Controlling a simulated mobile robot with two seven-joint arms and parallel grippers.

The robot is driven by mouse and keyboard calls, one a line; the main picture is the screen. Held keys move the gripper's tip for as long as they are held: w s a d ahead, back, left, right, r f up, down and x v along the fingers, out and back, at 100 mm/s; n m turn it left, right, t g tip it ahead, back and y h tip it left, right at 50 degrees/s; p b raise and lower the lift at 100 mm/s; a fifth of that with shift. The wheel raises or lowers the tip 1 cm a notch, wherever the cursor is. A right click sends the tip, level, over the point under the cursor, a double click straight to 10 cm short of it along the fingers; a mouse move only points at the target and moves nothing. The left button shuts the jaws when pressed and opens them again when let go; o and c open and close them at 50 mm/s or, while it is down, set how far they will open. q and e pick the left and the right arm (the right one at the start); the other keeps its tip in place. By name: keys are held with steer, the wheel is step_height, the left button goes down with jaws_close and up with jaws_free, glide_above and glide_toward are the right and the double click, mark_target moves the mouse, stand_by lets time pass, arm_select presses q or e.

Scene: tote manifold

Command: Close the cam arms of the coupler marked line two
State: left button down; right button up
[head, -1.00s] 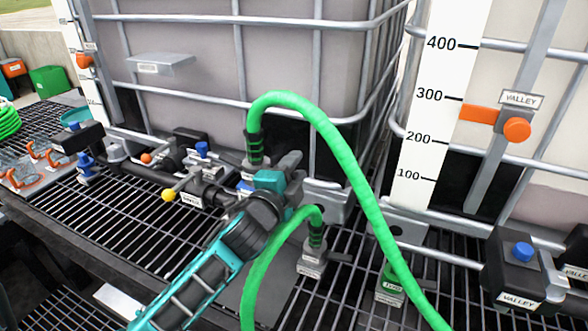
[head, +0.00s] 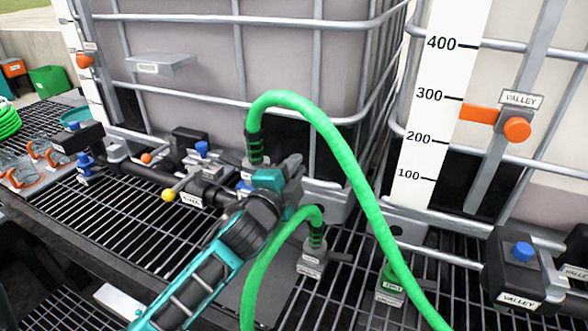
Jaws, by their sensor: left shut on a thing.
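My left gripper (head: 290,172) reaches in from the lower left. It is shut on what looks like a grey cam arm at a coupler under the upper end of the green hose (head: 254,148). The gripper hides most of that coupler and its arms. Another green hose end stands in a grey coupler block (head: 312,262) with a dark lever at its right side. A third labelled block (head: 390,289) stands farther right under the hose. I cannot read which label says line two. My right gripper is not in view.
A dark pipe with a yellow-knobbed valve handle (head: 169,195) runs left of my gripper. Caged totes (head: 200,60) stand behind. The green hose (head: 350,170) arches close over the right side. A black valve box (head: 518,272) sits at right. Bare grating (head: 110,230) lies front left.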

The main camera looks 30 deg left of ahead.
arm_select(q)
steer(key=shift+a+r+n, duration=0.45)
steer(key=shift+r+n, duration=0.05)
steer(key=shift+n, duration=1.4)
steer(key=shift+a+r+n, duration=0.45)
steer(key=shift+a+n, duration=0.05)
steer(key=shift+n, duration=1.4)
steer(key=shift+a+r+n, duration=0.45)
steer(key=shift+r+n, duration=0.05)
steer(key=shift+n, duration=1.4)
steer(key=c, duration=1.2)
jaws_free()
